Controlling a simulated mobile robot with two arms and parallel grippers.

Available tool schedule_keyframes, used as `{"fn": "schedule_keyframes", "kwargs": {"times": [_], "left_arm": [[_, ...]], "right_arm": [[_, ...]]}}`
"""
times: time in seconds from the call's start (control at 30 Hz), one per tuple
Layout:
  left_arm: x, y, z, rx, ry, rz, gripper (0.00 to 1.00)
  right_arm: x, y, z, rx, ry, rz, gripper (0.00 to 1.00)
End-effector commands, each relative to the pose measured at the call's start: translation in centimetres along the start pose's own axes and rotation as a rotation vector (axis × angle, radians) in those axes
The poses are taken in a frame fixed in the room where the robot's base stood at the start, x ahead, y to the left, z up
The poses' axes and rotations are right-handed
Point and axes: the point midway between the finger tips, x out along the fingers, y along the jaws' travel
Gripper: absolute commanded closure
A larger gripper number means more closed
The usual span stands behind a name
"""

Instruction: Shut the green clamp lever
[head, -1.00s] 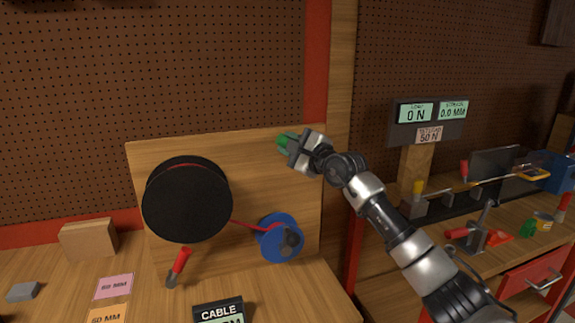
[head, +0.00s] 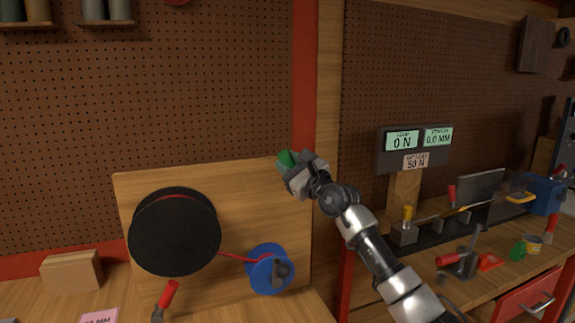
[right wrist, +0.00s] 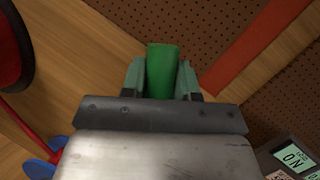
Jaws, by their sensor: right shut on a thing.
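The green clamp lever (head: 286,160) is at the upper right of an upright wooden board (head: 140,185). My right gripper (head: 291,165) is shut on it. In the right wrist view the green lever (right wrist: 162,70) stands between the two fingers, its rounded end showing; its base is hidden behind the gripper body. My left gripper is not in any view.
A black disc (head: 172,235) and a blue spool (head: 268,270) joined by a red cable are on the board. A red-handled lever (head: 167,295) stands at the lower left. A bench with a gauge display (head: 415,146) is at the right.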

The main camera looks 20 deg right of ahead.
Motion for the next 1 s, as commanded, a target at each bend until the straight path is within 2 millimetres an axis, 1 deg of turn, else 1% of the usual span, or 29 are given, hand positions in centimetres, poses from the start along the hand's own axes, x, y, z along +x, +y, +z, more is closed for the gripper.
{"fn": "schedule_keyframes", "kwargs": {"times": [0.27,0.3,0.43,0.47,0.77,0.87,0.97,1.0], "left_arm": [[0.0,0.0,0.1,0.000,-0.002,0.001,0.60],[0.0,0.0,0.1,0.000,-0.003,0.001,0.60],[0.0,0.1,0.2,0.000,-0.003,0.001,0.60],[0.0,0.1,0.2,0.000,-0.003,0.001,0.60],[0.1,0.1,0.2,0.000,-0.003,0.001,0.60],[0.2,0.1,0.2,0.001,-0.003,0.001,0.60],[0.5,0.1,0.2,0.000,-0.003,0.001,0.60],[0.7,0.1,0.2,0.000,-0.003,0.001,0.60]], "right_arm": [[0.0,-0.1,0.0,0.015,-0.003,-0.002,1.00],[0.0,-0.1,0.0,0.015,-0.003,-0.002,0.67],[0.0,-0.1,0.0,0.012,-0.003,-0.002,0.47],[0.0,-0.1,0.0,0.011,-0.003,-0.002,0.46],[-0.2,0.0,0.0,0.007,-0.002,-0.001,0.46],[-1.1,0.0,-0.2,0.007,-0.001,0.000,0.46],[-2.6,0.1,-0.2,0.006,-0.002,-0.001,0.46],[-3.4,0.1,-0.3,0.005,0.000,-0.001,0.46]]}}
